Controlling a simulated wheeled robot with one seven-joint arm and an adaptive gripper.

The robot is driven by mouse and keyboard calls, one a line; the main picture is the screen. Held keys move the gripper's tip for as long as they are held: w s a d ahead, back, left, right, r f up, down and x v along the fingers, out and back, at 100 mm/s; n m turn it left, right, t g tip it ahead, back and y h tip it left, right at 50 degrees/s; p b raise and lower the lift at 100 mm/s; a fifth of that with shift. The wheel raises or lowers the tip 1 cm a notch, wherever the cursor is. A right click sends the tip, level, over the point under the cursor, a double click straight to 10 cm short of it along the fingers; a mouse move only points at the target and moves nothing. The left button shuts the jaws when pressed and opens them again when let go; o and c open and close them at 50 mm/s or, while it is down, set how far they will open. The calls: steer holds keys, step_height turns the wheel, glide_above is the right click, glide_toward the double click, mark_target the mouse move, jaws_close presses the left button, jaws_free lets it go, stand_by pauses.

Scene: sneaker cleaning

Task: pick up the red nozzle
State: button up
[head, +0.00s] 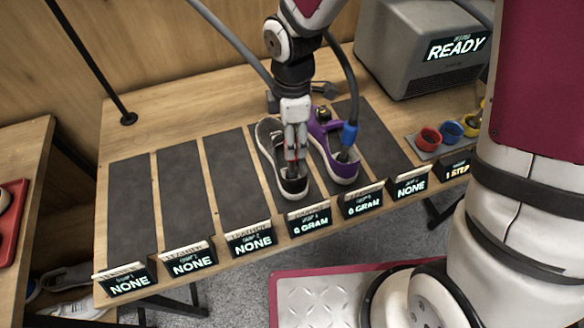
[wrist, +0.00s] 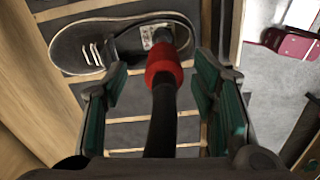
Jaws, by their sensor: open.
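The red nozzle (wrist: 164,66) is a red collar on a black hose, with a dark tip that reaches into the black sneaker (wrist: 88,47). In the wrist view the nozzle lies between the two teal-padded fingers of my gripper (wrist: 163,96); gaps show on both sides. In the head view my gripper (head: 294,158) points down over the black sneaker (head: 268,133) and mostly hides the nozzle; only a little red shows between the fingers.
A purple sneaker (head: 323,130) stands close on the right, with a blue nozzle (head: 349,134) on a hose in it. Red (head: 429,138), blue (head: 451,131) and yellow cups stand farther right. A grey machine (head: 412,60) reads READY. Several dark mats on the left are empty.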

steer(key=shift+s+a+f, duration=0.1)
steer(key=shift+s+f, duration=0.1)
steer(key=shift+f, duration=1.6)
jaws_close()
